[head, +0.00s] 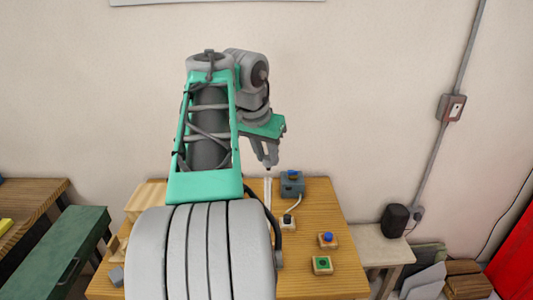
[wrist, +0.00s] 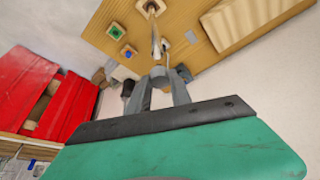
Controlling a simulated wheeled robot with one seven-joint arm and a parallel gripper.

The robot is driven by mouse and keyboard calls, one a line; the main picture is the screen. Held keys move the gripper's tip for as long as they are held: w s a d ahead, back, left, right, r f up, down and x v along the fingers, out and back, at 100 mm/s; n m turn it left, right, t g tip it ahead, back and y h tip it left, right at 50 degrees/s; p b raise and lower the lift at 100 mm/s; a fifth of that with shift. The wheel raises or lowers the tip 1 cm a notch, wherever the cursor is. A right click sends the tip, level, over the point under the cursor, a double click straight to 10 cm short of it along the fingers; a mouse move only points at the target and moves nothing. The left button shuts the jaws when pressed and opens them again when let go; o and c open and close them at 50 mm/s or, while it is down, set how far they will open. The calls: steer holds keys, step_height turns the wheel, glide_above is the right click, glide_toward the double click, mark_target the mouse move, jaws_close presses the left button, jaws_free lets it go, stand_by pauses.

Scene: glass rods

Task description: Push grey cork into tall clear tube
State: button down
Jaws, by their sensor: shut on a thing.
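My gripper (head: 266,164) points down above the table, its fingers close together; they also show in the wrist view (wrist: 158,82). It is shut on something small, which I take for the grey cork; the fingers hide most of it. The tall clear tube (head: 268,191) stands upright directly below the fingertips. In the wrist view the tube (wrist: 156,42) runs away from the fingertips. I cannot tell whether the held piece touches its mouth.
A wooden tray (wrist: 236,27) lies on the other side. The wall is close behind.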

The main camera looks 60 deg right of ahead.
mark_target(266, 166)
steer(key=shift+f+b, duration=1.3)
steer(key=shift+f, duration=0.45)
steer(key=shift+a+f+b, duration=0.1)
steer(key=shift+f+b, duration=0.25)
steer(key=shift+f, duration=0.3)
steer(key=c, duration=1.5)
jaws_free()
steer(key=shift+r, duration=0.1)
steer(key=shift+o, duration=0.2)
steer(key=p+v, duration=1)
steer(key=v, duration=0.1)
